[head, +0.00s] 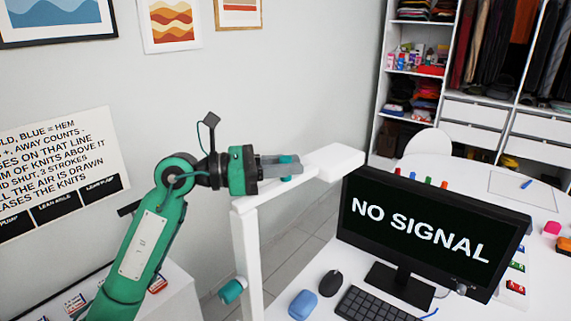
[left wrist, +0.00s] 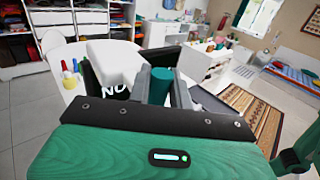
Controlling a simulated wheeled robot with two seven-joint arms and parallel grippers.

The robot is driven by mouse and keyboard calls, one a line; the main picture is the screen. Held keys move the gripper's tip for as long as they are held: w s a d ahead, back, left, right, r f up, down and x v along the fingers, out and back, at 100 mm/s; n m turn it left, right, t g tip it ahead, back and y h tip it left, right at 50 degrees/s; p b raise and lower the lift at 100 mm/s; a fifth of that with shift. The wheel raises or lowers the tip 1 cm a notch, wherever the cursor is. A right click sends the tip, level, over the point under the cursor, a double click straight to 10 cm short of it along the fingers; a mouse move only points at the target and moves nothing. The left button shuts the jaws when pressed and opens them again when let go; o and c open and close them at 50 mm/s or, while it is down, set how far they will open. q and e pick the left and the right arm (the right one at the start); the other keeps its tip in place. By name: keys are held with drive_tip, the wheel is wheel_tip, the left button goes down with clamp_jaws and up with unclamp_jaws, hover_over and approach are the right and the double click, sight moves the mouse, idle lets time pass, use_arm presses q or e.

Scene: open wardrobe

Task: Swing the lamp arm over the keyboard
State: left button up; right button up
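The white desk lamp has an upright post (head: 246,255) and an arm (head: 275,198) that slants up and right to a white block-shaped head (head: 334,161), left of the monitor. A teal knob sits on the lamp near the head; it also shows in the left wrist view (left wrist: 160,86). My left gripper (head: 287,168) has its fingers on both sides of this knob, apparently touching it. The black keyboard (head: 372,304) lies in front of the monitor, cut off by the lower edge. The lamp head is not above the keyboard. My right gripper is not in view.
A black monitor (head: 432,230) reading "NO SIGNAL" stands close right of the lamp head. A dark mouse (head: 331,283) and a blue object (head: 303,304) lie left of the keyboard. A second teal knob (head: 232,290) is low on the post. A white chair (head: 429,146) stands behind.

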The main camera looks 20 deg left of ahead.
sight(299, 177)
use_arm(q)
clamp_jaws()
drive_tip(key=shift+s+d+f+m+g+h+b, duration=0.2)
drive_tip(key=shift+d+m+g+h+b, duration=0.15)
drive_tip(key=shift+m+g+b, duration=0.45)
drive_tip(key=m+g+b, duration=0.1)
drive_tip(key=g, duration=0.1)
drive_tip(key=s+d+m+g+h+b, duration=0.1)
drive_tip(key=b, duration=0.1)
drive_tip(key=s+d+m+g+b, duration=0.1)
drive_tip(key=g+b, duration=0.1)
drive_tip(key=shift+s+d+g, duration=0.15)
drive_tip(key=shift+d+g, duration=0.1)
drive_tip(key=shift+g, duration=0.05)
drive_tip(key=shift+s+d+r+m+g+y+b, duration=0.1)
drive_tip(key=shift+s+d+m+g+b, duration=0.15)
drive_tip(key=shift+s+m+g+b, duration=0.65)
drive_tip(key=shift+s+d+r+m+g+y+b, duration=0.15)
drive_tip(key=shift+s+d+m+g+b, duration=0.35)
drive_tip(key=shift+g, duration=0.85)
drive_tip(key=shift+s+d+f+m+g+y+b, duration=0.1)
drive_tip(key=shift+s+m+g+b, duration=0.35)
drive_tip(key=shift+m+g, duration=0.6)
drive_tip(key=shift+w, duration=0.15)
